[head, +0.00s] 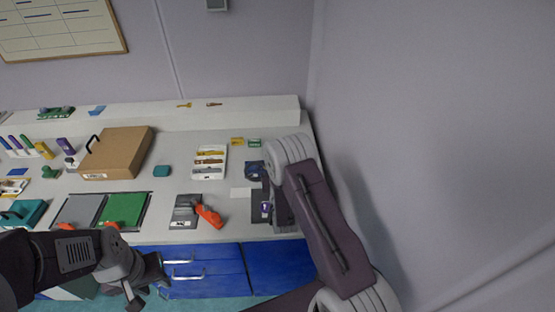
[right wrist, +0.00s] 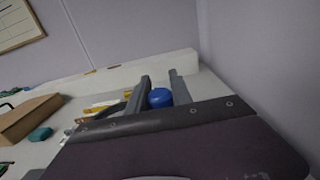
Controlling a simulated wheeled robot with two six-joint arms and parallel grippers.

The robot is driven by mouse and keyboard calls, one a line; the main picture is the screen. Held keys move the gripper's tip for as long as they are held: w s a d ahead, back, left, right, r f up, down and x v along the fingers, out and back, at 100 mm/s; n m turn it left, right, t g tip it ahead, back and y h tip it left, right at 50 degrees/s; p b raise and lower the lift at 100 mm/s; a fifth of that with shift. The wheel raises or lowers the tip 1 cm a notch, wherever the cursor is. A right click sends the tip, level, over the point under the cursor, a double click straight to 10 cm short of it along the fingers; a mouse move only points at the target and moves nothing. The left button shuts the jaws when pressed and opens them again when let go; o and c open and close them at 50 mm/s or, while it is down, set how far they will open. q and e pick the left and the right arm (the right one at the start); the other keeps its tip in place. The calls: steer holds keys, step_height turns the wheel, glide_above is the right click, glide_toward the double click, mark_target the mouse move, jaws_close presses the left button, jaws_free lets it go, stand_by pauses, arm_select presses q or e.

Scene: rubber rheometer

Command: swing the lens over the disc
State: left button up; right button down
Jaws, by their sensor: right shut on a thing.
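A dark blue round part (head: 254,170), which looks like the lens, shows at the bench's right end, partly behind my right arm. A dark stand with a small purple-and-white piece (head: 266,208) lies in front of it. I cannot make out the disc for certain. My right gripper (head: 272,190) is over this spot, largely hidden by its own arm in the head view. In the right wrist view its fingers stand either side of a blue rounded piece (right wrist: 160,97) and are shut on it. My left gripper (head: 148,284) is open and empty, in front of the bench.
A white tray (head: 209,174) with yellow and brown pieces and a grey device with an orange handle (head: 208,215) lie left of my right gripper. A cardboard box (head: 117,154) and a green mat (head: 124,209) are farther left. A wall closes the right side.

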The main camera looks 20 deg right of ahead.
steer(key=shift+r, duration=0.1)
stand_by(0.3)
steer(key=c, duration=1.1)
jaws_free()
steer(key=shift+c, duration=0.2)
steer(key=b+v, duration=0.2)
steer(key=v, duration=0.7)
steer(key=shift+c, duration=0.3)
